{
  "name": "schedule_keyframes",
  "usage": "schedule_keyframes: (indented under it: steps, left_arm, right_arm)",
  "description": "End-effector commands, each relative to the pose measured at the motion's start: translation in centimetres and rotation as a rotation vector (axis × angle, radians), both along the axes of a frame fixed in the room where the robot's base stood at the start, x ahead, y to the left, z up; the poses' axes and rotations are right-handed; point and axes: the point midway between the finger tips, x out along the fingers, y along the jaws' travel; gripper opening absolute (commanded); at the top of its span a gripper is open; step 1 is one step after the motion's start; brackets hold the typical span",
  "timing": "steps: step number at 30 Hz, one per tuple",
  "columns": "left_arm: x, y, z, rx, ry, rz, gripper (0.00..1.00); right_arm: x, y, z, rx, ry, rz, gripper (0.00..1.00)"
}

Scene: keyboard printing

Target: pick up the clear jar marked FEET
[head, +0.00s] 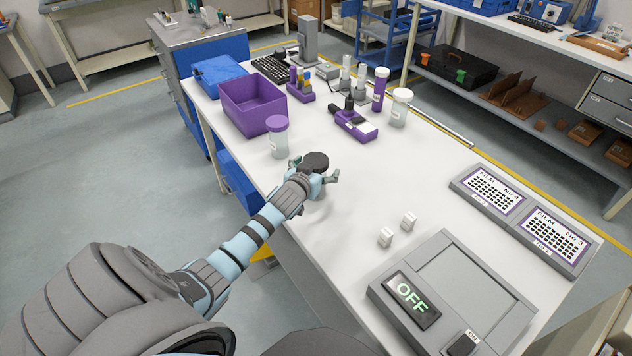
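A clear jar with a purple lid (278,140) stands upright on the white table, beside the purple bin. A second clear jar with a white lid (399,110) stands farther back, next to a purple tube with a white lid (380,90). Their labels are too small to read, so I cannot tell which is marked FEET. My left gripper (315,168) is over the table just right of and nearer than the purple-lidded jar. My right gripper is not in view.
A purple bin (230,109) stands behind the near jar. A purple-and-grey device (354,125) lies mid-table. Two small white blocks (397,229) sit before a grey box reading OFF (484,278). Two film panels (522,218) lie at the right edge. The table's middle is clear.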

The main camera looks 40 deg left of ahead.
Motion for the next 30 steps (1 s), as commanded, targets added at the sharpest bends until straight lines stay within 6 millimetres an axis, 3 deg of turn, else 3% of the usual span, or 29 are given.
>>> schedule_keyframes:
  steps: [2,13,23,26,30]
  left_arm:
    - [0.0,0.0,0.1,0.0,0.0,0.0,0.84]
    - [-0.1,0.0,0.1,0.001,0.0,0.0,0.27]
    - [0.0,0.0,0.7,0.002,-0.002,0.0,0.25]
    - [0.0,0.0,1.9,0.002,-0.003,0.0,0.25]
    - [0.0,0.0,5.6,0.004,-0.006,-0.002,0.25]
  right_arm:
    - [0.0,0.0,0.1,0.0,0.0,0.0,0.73]
    - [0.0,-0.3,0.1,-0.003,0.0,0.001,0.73]
    - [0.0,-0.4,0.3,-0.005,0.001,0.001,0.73]
    - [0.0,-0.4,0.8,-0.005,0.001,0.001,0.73]
    - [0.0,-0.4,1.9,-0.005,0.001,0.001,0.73]
